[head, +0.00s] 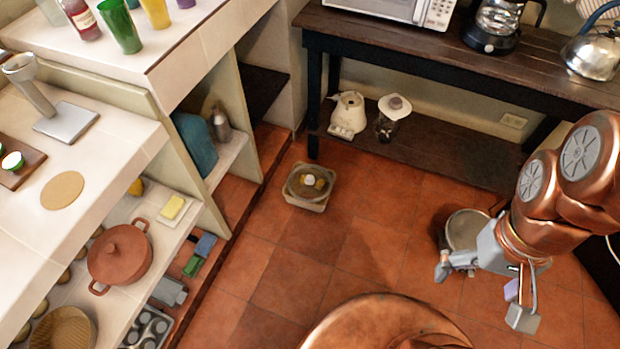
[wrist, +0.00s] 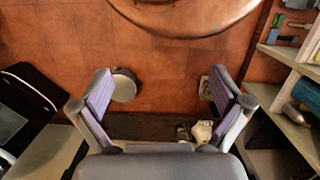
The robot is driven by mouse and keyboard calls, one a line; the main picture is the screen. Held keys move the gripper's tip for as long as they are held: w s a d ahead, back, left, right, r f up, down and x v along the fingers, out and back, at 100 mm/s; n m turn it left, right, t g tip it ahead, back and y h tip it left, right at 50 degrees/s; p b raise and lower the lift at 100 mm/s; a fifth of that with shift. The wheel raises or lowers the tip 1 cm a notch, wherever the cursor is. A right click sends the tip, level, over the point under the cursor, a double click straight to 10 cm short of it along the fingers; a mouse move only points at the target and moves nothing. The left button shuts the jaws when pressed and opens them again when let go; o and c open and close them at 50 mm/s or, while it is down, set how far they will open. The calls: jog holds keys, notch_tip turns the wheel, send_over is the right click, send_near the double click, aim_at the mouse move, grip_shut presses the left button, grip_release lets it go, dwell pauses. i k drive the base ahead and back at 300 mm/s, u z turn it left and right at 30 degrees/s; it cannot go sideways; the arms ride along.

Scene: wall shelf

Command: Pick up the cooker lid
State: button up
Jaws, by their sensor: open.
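The likeliest cooker lid is the reddish-brown domed lid (head: 118,243) with a small knob. It sits on a matching two-handled pot (head: 104,272) on the low shelf at the left of the head view. My gripper (head: 482,291) is at the right of the head view, over the tiled floor, far from the pot. In the wrist view my gripper (wrist: 161,88) has its two purple-padded fingers spread wide, with nothing between them. I cannot make out the pot or lid in the wrist view.
A round metal container (head: 467,229) stands on the floor beside my gripper. A small square tub (head: 309,187) is on the floor mid-view. A dark wooden table (head: 380,43) has a white appliance (head: 348,115) on its lower shelf. The tiled floor between is mostly clear.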

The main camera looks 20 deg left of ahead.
aim_at(309, 183)
jog(key=u, duration=0.1)
jog(key=i, duration=0.4)
jog(key=u, duration=1.1)
jog(key=i, duration=1)
jog(key=u, duration=1.1)
